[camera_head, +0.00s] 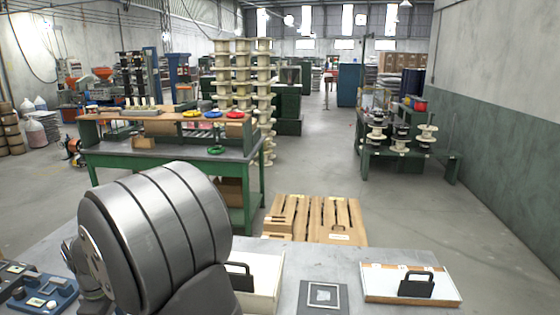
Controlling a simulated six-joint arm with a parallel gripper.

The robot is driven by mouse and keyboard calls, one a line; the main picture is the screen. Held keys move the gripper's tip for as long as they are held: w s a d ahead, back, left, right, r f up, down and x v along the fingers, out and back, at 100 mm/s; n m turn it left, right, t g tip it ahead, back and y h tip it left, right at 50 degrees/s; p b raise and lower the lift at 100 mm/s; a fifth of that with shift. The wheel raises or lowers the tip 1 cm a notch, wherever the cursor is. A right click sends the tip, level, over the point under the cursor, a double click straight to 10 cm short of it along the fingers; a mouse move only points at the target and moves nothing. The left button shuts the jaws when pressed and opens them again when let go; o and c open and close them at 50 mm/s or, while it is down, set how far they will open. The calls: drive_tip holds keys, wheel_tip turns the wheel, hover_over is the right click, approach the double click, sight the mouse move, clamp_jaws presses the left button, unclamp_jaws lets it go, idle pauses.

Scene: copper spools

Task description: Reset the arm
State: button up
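A large grey, banded rounded part of my own arm fills the lower left of the head view and rises above the near grey table (345,265). My gripper cannot be seen in this view. The arm covers part of the table and part of a white box (266,268) with a black handle beside it. No copper spool can be made out on the table.
A white tray (385,293) with a black handle lies at the table's right. A small framed plate (324,297) lies between the boxes. Beyond are a wooden pallet (350,220) and a green workbench (120,162).

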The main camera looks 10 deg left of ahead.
drive_tip(key=s+d, duration=0.3)
drive_tip(key=s, duration=0.1)
wheel_tip(320, 180, down, 8)
drive_tip(key=shift+f, duration=0.15)
drive_tip(key=shift+o, duration=0.2)
drive_tip(key=o, duration=0.9)
drive_tip(key=w+a+r+m+y, duration=0.2)
drive_tip(key=w+a+r+m, duration=0.2)
drive_tip(key=w+r+m, duration=0.5)
drive_tip(key=w+a+r+m+y, duration=0.25)
drive_tip(key=w+r+m, duration=0.45)
drive_tip(key=w+m, duration=0.4)
drive_tip(key=x, duration=1)
drive_tip(key=shift+a+r, duration=0.15)
drive_tip(key=shift+a, duration=0.15)
drive_tip(key=shift+r, duration=0.15)
